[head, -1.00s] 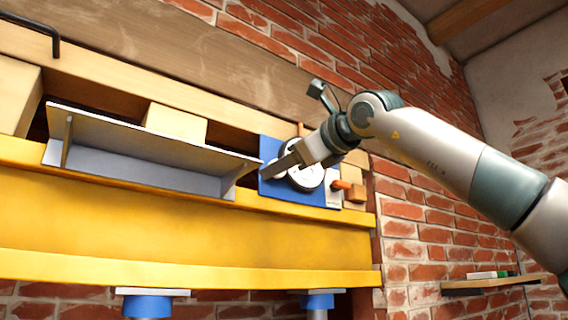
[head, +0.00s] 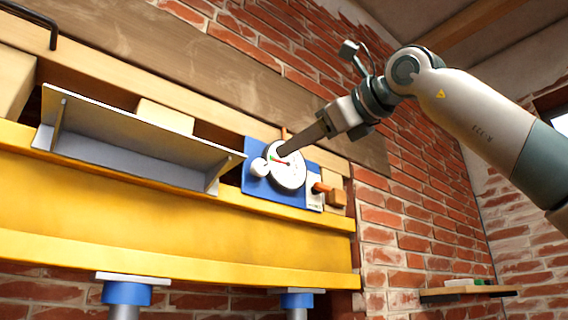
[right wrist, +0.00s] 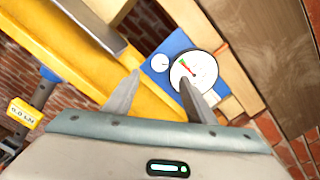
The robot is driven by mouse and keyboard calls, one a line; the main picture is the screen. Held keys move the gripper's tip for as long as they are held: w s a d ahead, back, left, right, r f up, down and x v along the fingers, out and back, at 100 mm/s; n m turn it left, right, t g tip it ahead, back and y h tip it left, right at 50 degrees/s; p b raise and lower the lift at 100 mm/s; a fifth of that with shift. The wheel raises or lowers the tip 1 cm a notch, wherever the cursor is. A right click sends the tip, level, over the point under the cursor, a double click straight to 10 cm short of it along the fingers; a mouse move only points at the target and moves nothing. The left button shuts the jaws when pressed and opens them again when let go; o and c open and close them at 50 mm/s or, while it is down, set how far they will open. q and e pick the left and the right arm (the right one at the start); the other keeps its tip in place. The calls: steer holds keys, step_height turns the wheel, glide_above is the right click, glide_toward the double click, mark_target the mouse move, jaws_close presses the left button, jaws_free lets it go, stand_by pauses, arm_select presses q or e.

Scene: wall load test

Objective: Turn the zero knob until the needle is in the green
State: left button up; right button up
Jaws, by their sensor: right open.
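The white round gauge (head: 287,172) is on a blue panel (head: 300,196). Its dial also shows in the right wrist view (right wrist: 202,66). A green mark and a red needle show on the dial; I cannot tell whether the needle lies inside the green. The small white zero knob (head: 259,167) is at the dial's left; it also shows in the right wrist view (right wrist: 160,63). My right gripper (head: 283,150) is open and empty, its fingertips in front of the dial's upper part in the head view. In the wrist view its fingers (right wrist: 160,78) are apart, just below the knob.
A yellow beam (head: 180,218) runs below the panel on blue-topped jacks (head: 126,292). A grey angled shelf (head: 130,140) is left of the panel. An orange-handled wooden block (head: 335,197) is at its right. A small wall shelf (head: 466,292) is lower right.

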steer(key=b+v, duration=0.1)
steer(key=v, duration=0.5)
steer(key=shift+b, duration=0.3)
stand_by(0.4)
